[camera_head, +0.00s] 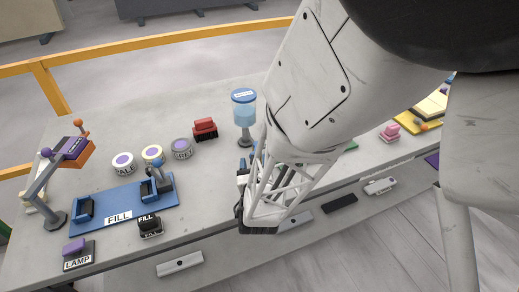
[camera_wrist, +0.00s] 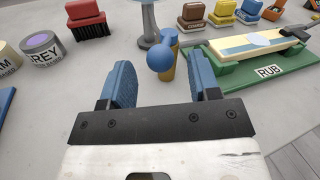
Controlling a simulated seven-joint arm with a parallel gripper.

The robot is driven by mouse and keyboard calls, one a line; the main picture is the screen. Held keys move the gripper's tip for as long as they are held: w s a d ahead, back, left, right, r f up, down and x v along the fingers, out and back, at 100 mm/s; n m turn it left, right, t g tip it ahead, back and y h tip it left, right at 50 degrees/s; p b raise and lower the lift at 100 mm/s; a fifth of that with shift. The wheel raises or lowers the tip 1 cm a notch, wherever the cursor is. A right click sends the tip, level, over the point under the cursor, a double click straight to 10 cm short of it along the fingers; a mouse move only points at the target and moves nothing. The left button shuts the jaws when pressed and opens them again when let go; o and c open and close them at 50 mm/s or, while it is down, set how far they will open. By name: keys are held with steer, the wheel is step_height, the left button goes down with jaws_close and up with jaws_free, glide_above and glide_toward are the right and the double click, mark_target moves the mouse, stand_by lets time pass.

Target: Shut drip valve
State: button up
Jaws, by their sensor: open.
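The drip dispenser (camera_head: 243,112) has a clear tank of blue liquid and a blue lid on a grey stand. It stands near the middle of the slab in the head view. In the wrist view its grey stand (camera_wrist: 147,30) shows at the top. A blue ball knob (camera_wrist: 160,57) with a tan cylinder (camera_wrist: 168,72) beside it is in front of the stand; I take these for the valve, though their joint is unclear. My gripper (camera_wrist: 163,68) is open, its blue pads to either side of the knob in the picture. Contact is not visible. In the head view my arm partly hides this area.
In the wrist view, the green RUB board (camera_wrist: 270,82) lies right and a red brush-like block (camera_wrist: 87,20) upper left. In the head view, the blue FILL tray (camera_head: 107,207), round labelled tins (camera_head: 152,153) and a lamp (camera_head: 70,160) occupy the left. Bare slab lies between.

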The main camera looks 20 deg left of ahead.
steer(key=shift+v, duration=1.5)
steer(key=shift+w+d+r, duration=0.1)
steer(key=shift+d, duration=0.05)
steer(key=c, duration=0.5)
steer(key=shift+w+d+r+m, duration=0.15)
steer(key=shift+w+d+m, duration=0.05)
steer(key=shift+d+m, duration=0.1)
steer(key=shift+c, duration=0.9)
steer(key=w+d+r+m+h, duration=0.1)
steer(key=m+h, duration=0.1)
steer(key=w+d+r+m+t+h, duration=0.1)
steer(key=m+h, duration=0.1)
steer(key=w+d+r+m+t+h, duration=0.1)
steer(key=m, duration=0.1)
steer(key=shift+w+d+r+m+h, duration=0.3)
steer(key=shift+w+h, duration=0.05)
steer(key=shift+h, duration=0.05)
jaws_close()
steer(key=s+a+m+g+h, duration=0.3)
steer(key=s+a+m+h, duration=0.3)
steer(key=a+m, duration=0.3)
steer(key=s+a+m+g+h, duration=0.3)
steer(key=s+a+m+h, duration=0.3)
steer(key=m, duration=1.1)
steer(key=a, duration=0.3)
steer(key=shift+a+f+m+h, duration=0.3)
steer(key=shift+a+f, duration=0.05)
steer(key=shift+a, duration=0.05)
